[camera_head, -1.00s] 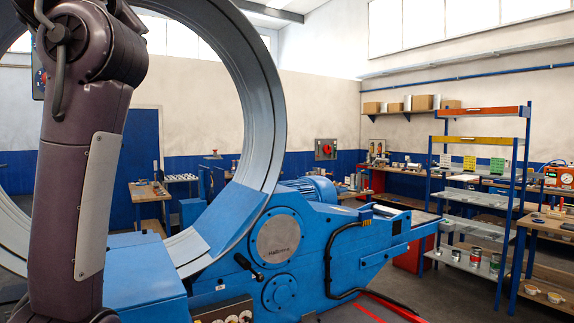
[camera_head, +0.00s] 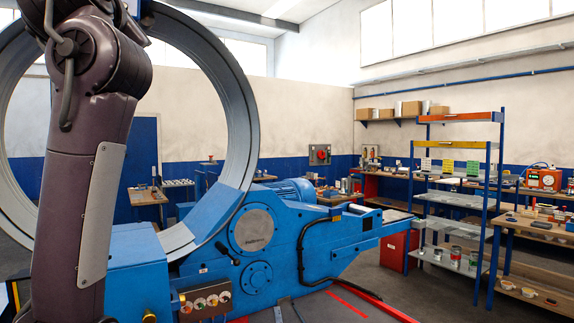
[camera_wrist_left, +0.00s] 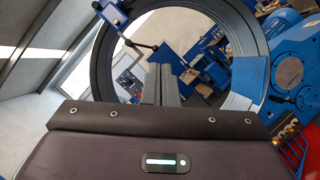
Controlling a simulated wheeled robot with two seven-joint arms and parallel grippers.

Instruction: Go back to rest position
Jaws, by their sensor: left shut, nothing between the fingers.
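My left arm (camera_head: 95,150) stands upright at the left of the head view, in front of the big machine; its gripper is outside that view. In the left wrist view my left gripper (camera_wrist_left: 161,82) has its two grey fingers together, with nothing between them. The fingers show against the opening of a large grey ring (camera_wrist_left: 101,72). How far they are from the ring I cannot tell. My right gripper is in neither view.
The blue spiral duct machine (camera_head: 330,240) carries the large upright ring (camera_head: 241,110) close ahead. A blue-posted shelf (camera_head: 455,225) and workbenches (camera_head: 540,228) stand at the right. Grey floor is open between the machine and the shelf.

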